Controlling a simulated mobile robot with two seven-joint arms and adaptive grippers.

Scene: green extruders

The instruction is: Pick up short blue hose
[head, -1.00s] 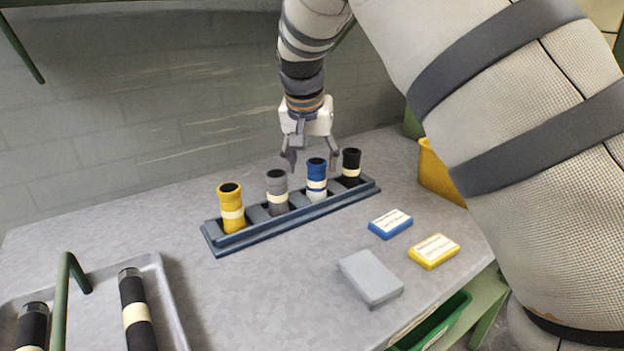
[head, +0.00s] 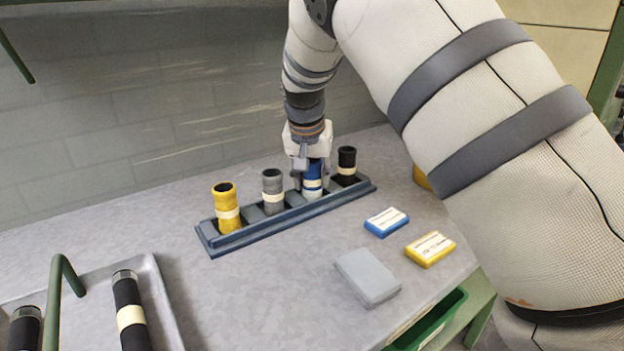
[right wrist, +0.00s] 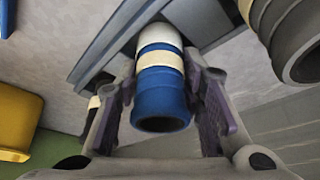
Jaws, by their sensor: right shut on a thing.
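The short blue hose (head: 312,180) stands upright in the dark blue-grey rack (head: 290,218), with a cream band and a pale lower part. My right gripper (head: 311,172) has come down over it from above and is shut on it. In the right wrist view the blue hose (right wrist: 161,95) sits between the two fingers of the right gripper (right wrist: 165,100), and its lower end is still at the rack (right wrist: 105,45). The gripper hides part of the hose's top in the head view. My left gripper is not in view.
A grey hose (head: 273,191) and a black hose (head: 346,165) stand in the rack on either side. A yellow hose (head: 226,208) stands at its left end. Blue, yellow and grey boxes (head: 367,278) lie in front. A tray (head: 165,305) with black tubes is at front left.

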